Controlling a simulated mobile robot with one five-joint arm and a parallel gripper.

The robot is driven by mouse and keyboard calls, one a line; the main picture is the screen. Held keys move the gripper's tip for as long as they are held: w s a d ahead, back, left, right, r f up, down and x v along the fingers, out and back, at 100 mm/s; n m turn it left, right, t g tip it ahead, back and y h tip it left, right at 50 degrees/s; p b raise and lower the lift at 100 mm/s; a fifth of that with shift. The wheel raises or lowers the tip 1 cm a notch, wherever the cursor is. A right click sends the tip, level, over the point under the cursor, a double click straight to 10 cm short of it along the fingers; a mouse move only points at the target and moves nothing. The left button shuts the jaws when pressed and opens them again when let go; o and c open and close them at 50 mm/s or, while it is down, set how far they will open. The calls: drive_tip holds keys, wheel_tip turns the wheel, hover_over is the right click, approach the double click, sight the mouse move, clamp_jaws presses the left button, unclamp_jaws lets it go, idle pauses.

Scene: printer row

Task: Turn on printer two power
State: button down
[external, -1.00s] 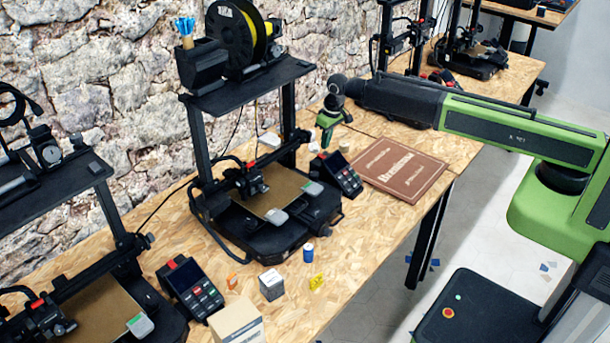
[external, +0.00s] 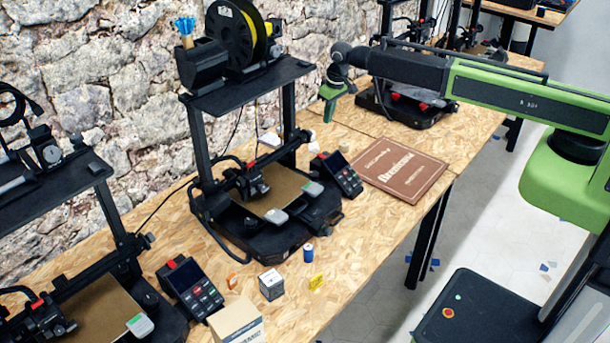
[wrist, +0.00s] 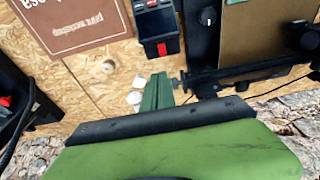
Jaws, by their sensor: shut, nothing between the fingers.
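Black printers stand in a row on the wooden table; I cannot read which is number two. The middle printer (external: 265,225) has a black control box (external: 336,175) at its right, with a red switch on its back end (external: 324,155). The box also shows in the wrist view (wrist: 158,28), its red switch (wrist: 162,48) facing my fingers. The left printer (external: 95,300) has a similar box (external: 190,288). My gripper (external: 327,118) is shut and empty, above the table behind the middle box and apart from it. Its green fingers show in the wrist view (wrist: 158,80).
A brown print workshop mat (external: 400,170) lies right of the middle box. A far printer (external: 400,105) stands beyond it, behind my arm. A cardboard box (external: 237,322), a blue cylinder (external: 308,253) and small cubes lie along the front edge. The stone wall runs behind.

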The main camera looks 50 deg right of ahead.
drive_tip(key=shift+f, duration=0.1)
drive_tip(key=b, duration=1.4)
approach(322, 154)
drive_tip(key=f, duration=0.2)
drive_tip(key=w+f, duration=0.1)
drive_tip(key=f, duration=0.1)
drive_tip(key=w+f, duration=0.1)
drive_tip(key=f, duration=0.1)
drive_tip(key=shift+d+f, duration=0.1)
drive_tip(key=shift+f, duration=0.15)
drive_tip(key=shift+f, duration=0.1)
